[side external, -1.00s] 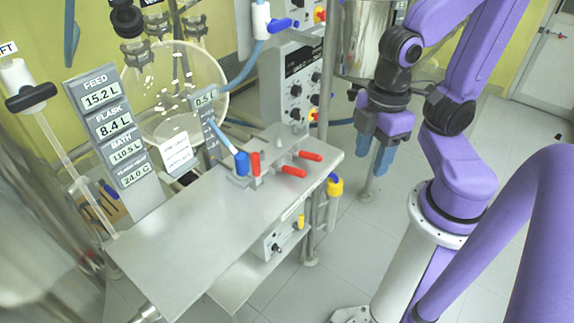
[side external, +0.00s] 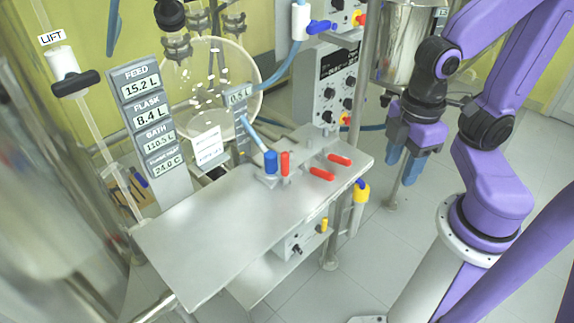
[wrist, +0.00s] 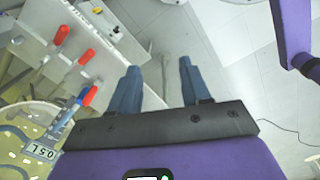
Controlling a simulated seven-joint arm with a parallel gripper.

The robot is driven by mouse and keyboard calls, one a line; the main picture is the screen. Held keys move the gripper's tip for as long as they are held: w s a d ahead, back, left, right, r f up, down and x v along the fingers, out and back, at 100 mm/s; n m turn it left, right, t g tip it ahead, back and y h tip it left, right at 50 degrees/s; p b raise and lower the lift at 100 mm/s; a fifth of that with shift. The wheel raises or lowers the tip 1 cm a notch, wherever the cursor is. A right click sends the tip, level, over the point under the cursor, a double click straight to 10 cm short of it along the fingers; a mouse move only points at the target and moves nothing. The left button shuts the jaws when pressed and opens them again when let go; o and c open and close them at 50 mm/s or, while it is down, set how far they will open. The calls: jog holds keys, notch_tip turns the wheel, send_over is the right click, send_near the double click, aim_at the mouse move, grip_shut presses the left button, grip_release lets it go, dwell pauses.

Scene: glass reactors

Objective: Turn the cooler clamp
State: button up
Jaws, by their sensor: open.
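Several red-handled clamps sit on the steel table. One red handle (side external: 285,163) stands upright beside a blue fitting (side external: 271,162) on a blue hose. Two other red handles lie flat, a rear one (side external: 340,160) and a front one (side external: 321,174). I cannot tell which is the cooler clamp. In the wrist view red handles show at the left, one (wrist: 61,35) above another (wrist: 86,57). My gripper (side external: 401,170) is open and empty, pointing down just beyond the table's right end, touching no clamp. Its two blue fingers (wrist: 159,68) show apart in the wrist view.
The steel table (side external: 205,235) has a bare left part. A display column (side external: 150,125) and a round glass vessel (side external: 235,65) stand behind it. A control box (side external: 330,95) and a yellow-blue valve (side external: 360,192) are near the right end. Floor below my gripper is open.

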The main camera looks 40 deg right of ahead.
jog(key=w+a+f+n+h, duration=0.2)
jog(key=w+f+n+h, duration=0.15)
jog(key=w+h, duration=0.3)
jog(key=n+t+h, duration=0.6)
jog(key=n+t, duration=0.5)
jog(key=t, duration=0.2)
send_near(285, 161)
jog(key=x, duration=1.1)
jog(key=shift+d, duration=0.1)
grip_shut()
